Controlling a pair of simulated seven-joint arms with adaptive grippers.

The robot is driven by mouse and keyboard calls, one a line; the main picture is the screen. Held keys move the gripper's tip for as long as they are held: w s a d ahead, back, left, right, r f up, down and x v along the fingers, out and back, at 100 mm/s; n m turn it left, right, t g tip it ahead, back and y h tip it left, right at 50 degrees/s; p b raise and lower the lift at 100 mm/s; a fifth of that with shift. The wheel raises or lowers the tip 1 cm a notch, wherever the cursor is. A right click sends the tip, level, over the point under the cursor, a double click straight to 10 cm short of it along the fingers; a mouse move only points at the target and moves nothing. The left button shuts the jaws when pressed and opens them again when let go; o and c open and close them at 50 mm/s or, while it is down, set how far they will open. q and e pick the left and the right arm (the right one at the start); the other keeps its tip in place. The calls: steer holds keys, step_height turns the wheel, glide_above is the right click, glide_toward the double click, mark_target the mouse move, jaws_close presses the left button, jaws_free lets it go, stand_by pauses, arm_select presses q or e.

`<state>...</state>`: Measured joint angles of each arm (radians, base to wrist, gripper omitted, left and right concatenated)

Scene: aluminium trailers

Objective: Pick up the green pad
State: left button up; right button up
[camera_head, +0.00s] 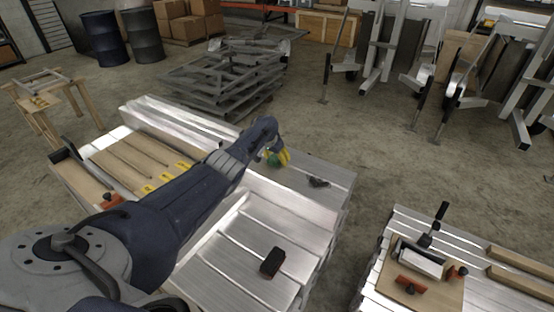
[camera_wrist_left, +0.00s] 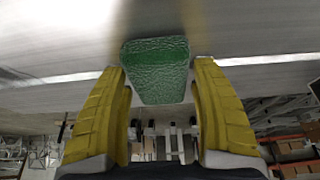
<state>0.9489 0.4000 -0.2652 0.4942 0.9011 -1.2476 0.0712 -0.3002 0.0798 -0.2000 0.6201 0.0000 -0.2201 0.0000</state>
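The green pad (camera_wrist_left: 156,70) has a rough surface and lies against a pale metal surface in the left wrist view. In the head view it is a small green patch (camera_head: 273,161), partly hidden by my left gripper (camera_head: 277,157). The gripper's yellow fingers (camera_wrist_left: 160,66) are apart, one on each side of the pad. Small gaps seem to show beside the pad, so I see no firm grip. The pad sits on or just above the far part of the aluminium trailer bed (camera_head: 325,172). My right gripper is in neither view.
A dark small object (camera_head: 318,182) lies just right of the pad. A black and red block (camera_head: 272,262) lies on the nearer panel. Wooden boards (camera_head: 125,165) lie at left. Another bench (camera_head: 490,285) with tools stands at right. Stacked metal frames (camera_head: 225,75) stand behind.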

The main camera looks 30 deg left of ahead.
arm_select(q)
steer(key=shift+f, duration=0.15)
steer(key=c, duration=0.7)
step_height(320, 180, up, 21)
steer(key=shift+f, duration=0.15)
stand_by(0.4)
steer(key=o, duration=0.6)
steer(key=shift+c, duration=0.2)
steer(key=shift+f, duration=0.1)
steer(key=c, duration=0.4)
